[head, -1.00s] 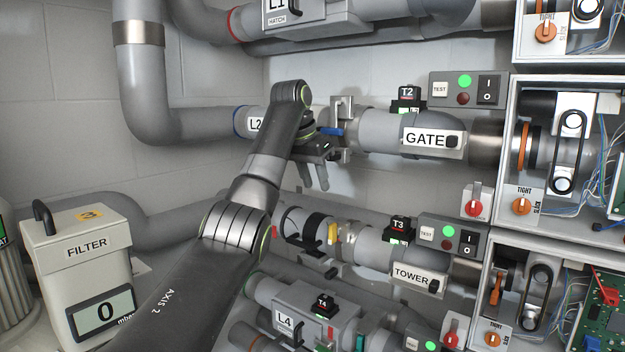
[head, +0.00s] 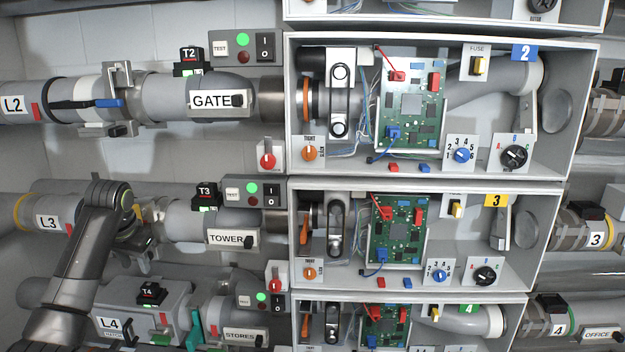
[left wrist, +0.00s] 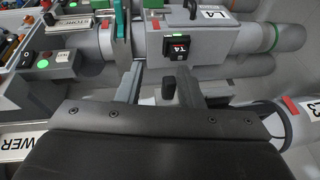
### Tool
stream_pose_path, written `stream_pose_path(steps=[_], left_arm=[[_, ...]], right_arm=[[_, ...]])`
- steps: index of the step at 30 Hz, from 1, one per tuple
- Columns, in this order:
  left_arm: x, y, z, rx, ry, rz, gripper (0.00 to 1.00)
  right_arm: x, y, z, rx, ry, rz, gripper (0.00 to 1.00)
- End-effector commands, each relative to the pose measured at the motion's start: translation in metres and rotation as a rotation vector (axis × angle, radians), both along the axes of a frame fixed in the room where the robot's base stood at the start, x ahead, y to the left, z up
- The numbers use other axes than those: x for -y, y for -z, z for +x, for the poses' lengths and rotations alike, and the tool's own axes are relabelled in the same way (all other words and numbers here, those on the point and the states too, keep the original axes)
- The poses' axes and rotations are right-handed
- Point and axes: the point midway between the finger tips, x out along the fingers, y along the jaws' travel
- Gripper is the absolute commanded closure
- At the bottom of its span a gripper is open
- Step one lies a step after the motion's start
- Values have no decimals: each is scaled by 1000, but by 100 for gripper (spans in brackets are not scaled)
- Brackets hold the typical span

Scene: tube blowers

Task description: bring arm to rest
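My left arm (head: 82,245) is folded at the lower left of the head view, in front of the L3 pipe (head: 48,221). Its gripper is largely hidden behind the arm there. In the left wrist view my left gripper (left wrist: 160,72) has its two fingers apart with nothing held between them. Beyond the fingers is the grey L4 hatch box (left wrist: 205,40) with a black T4 tag (left wrist: 178,48). A small dark knob (left wrist: 168,87) shows in the gap between the fingers; I cannot tell its distance. My right gripper is in neither view.
The L2 pipe (head: 30,103) runs above the arm. A teal handle (head: 193,328) stands up beside the L4 box (head: 150,300). Open boxes 2 (head: 580,110) and 3 (head: 545,235) with circuit boards are to the right.

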Motion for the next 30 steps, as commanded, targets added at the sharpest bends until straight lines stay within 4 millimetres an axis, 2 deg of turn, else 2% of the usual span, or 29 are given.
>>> stream_pose_path(steps=[1,6,11,15,18,22,26,30], left_arm=[[5,31,-11,-13,9,12,66],[19,111,-50,-24,30,36,66],[34,175,-100,-30,43,41,66],[47,219,-152,-30,43,33,66],[57,244,-193,-28,37,22,66],[69,266,-248,-22,18,4,66],[78,277,-304,-13,-12,-14,66],[86,277,-357,-2,-54,-27,66]], right_arm=[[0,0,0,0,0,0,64],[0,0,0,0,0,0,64],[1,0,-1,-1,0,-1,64],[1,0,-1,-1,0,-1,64],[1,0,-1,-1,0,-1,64],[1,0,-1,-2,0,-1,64],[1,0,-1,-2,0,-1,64],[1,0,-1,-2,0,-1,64]])
